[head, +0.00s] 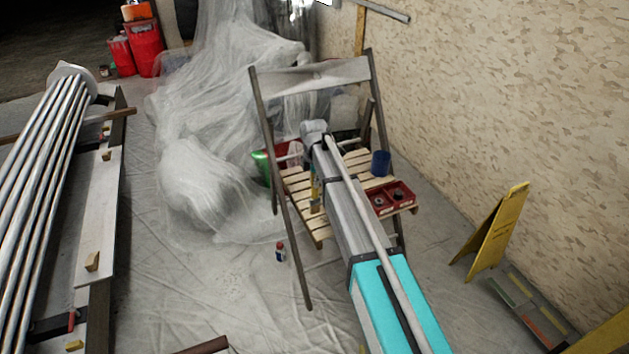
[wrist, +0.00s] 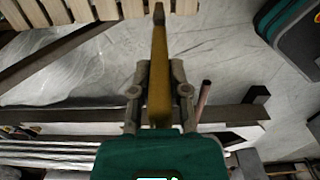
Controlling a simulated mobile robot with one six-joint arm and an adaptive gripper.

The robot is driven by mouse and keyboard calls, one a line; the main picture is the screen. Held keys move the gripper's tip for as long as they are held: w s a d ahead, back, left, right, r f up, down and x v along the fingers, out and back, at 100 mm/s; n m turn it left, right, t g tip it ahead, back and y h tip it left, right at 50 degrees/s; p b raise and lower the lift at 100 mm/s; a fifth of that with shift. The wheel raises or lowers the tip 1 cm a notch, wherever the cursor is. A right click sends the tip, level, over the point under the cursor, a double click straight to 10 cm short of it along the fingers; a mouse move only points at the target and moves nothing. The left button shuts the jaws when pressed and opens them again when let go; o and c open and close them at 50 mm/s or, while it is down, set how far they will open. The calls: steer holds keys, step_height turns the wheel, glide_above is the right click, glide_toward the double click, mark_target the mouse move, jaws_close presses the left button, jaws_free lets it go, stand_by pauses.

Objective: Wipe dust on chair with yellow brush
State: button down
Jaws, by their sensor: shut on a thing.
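The wooden folding chair (head: 297,190) stands in the middle of the head view, with a pale slatted seat and dark frame. Its slats also show along the top of the wrist view (wrist: 75,12). My gripper (wrist: 160,88) is shut on the yellow brush (wrist: 159,62), whose narrow end points up the picture towards the slats. In the head view a yellow part of the brush (head: 315,189) shows beside my arm, over the left part of the seat. My arm hides the middle of the seat. I cannot tell whether the brush touches it, and no dust is clearly visible.
A blue cup (head: 381,163) and a red tray (head: 402,194) sit on the seat's right side. A small bottle (head: 280,252) stands on the floor. Plastic sheeting (head: 205,185) lies left, a yellow floor sign (head: 492,235) stands right. Metal pipes (head: 40,165) lie far left.

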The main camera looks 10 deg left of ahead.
steer(key=shift+r, duration=0.1)
stand_by(0.3)
steer(key=shift+r+p, duration=1.5)
steer(key=shift+r, duration=0.05)
